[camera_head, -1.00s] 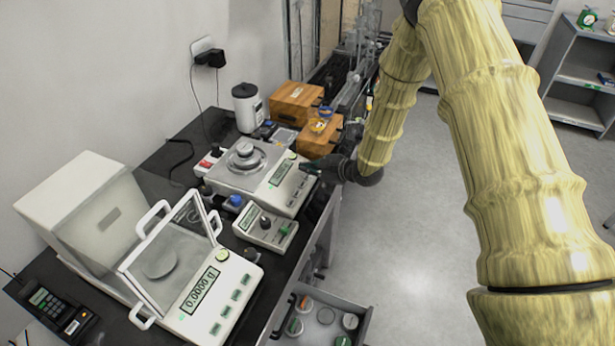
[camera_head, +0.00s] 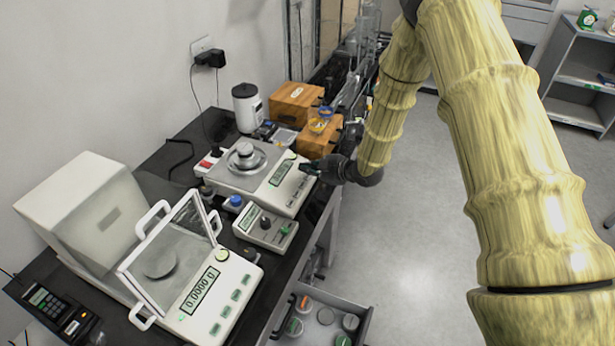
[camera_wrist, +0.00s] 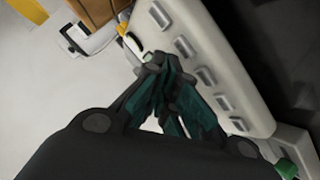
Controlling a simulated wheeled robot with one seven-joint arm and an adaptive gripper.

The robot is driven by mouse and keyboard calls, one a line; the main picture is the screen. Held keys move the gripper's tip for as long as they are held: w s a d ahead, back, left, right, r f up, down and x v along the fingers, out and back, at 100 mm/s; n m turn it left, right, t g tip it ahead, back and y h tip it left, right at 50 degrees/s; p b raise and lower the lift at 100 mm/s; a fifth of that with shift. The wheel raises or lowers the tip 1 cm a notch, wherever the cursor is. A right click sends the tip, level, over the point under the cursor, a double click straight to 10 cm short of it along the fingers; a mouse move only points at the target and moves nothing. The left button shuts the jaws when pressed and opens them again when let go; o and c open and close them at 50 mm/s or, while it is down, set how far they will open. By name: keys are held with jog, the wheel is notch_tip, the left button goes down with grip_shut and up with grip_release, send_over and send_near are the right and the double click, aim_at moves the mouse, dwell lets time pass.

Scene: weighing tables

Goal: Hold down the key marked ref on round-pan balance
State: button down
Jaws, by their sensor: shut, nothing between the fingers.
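The round-pan balance (camera_head: 225,181) stands on the black bench, with a round pan carrying a metal weight and a display on its sloped front. In the wrist view its pale housing (camera_wrist: 222,45) shows a row of grey keys (camera_wrist: 206,76). The key labels are not readable, so I cannot tell which one is ref. My gripper (camera_head: 308,168) is at the front right edge of this balance; its dark green fingers (camera_wrist: 158,64) are together and empty. The fingertips are close to the housing beside the key row, partly hiding a small round pale part (camera_wrist: 148,57). Contact cannot be told.
A draft-shield balance (camera_head: 225,300) reading 0.0000 g stands at front left. A small device with a green knob (camera_head: 262,231) sits in front of the round-pan balance. Wooden boxes (camera_head: 296,101) stand behind. An open drawer (camera_head: 345,307) juts out below. The floor to the right is clear.

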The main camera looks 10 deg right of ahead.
jog(key=shift+a+f+b, duration=0.1)
jog(key=shift+f+b, duration=0.2)
jog(key=shift+f, duration=0.05)
jog(key=shift+w+a+f, duration=0.1)
jog(key=shift+f, duration=0.25)
dwell(0.8)
dwell(2.8)
jog(key=shift+d+r, duration=0.2)
jog(key=shift+r, duration=0.55)
jog(key=r+p, duration=0.2)
jog(key=r, duration=0.1)
jog(key=s+d+r+p, duration=0.1)
jog(key=shift+d+r, duration=0.1)
jog(key=shift+r, duration=0.3)
dwell(0.4)
